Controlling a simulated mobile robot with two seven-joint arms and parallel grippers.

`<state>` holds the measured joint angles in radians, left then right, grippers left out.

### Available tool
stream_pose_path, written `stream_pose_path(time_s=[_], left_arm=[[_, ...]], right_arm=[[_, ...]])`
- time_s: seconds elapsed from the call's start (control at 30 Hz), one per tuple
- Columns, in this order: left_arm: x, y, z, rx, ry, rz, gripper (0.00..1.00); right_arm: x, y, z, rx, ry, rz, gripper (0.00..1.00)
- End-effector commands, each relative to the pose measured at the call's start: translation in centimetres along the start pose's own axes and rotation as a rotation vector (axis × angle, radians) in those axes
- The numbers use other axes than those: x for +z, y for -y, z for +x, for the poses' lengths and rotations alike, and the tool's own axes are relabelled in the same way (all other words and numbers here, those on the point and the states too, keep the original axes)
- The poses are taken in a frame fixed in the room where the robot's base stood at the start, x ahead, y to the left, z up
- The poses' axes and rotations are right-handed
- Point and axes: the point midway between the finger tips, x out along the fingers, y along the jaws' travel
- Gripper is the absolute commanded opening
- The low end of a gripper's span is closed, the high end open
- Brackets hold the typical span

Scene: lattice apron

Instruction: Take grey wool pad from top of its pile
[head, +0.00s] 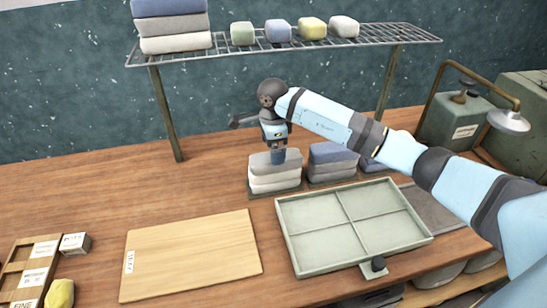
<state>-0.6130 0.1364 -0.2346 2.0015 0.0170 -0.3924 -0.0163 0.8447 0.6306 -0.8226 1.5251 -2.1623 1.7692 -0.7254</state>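The grey wool pad (261,162) lies on top of a pile on the bench, above paler whitish pads (275,180). My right gripper (279,159) points straight down at the middle of this grey pad, with its fingertips at or just over the top of it. The fingers cover part of the pad. Whether they are open or shut, or touch the wool, I cannot tell. My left gripper is not in view.
A pile topped by a blue pad (332,152) stands close to the right, with another partly behind my arm. A divided empty tray (284,232) lies in front. A wooden board (190,255) lies left.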

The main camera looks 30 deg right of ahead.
Motion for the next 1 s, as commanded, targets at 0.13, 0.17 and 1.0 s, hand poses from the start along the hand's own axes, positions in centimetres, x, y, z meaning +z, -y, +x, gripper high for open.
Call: stream_pose_path(time_s=[0.13,0.17,1.0], left_arm=[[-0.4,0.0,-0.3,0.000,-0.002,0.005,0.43],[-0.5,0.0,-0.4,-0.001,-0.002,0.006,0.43],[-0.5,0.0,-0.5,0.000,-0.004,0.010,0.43]], right_arm=[[0.5,-0.2,2.0,0.005,0.001,0.000,0.94],[0.6,-0.3,2.5,0.005,0.001,0.000,0.94],[0.6,-0.2,5.0,0.000,0.001,0.000,0.40]])
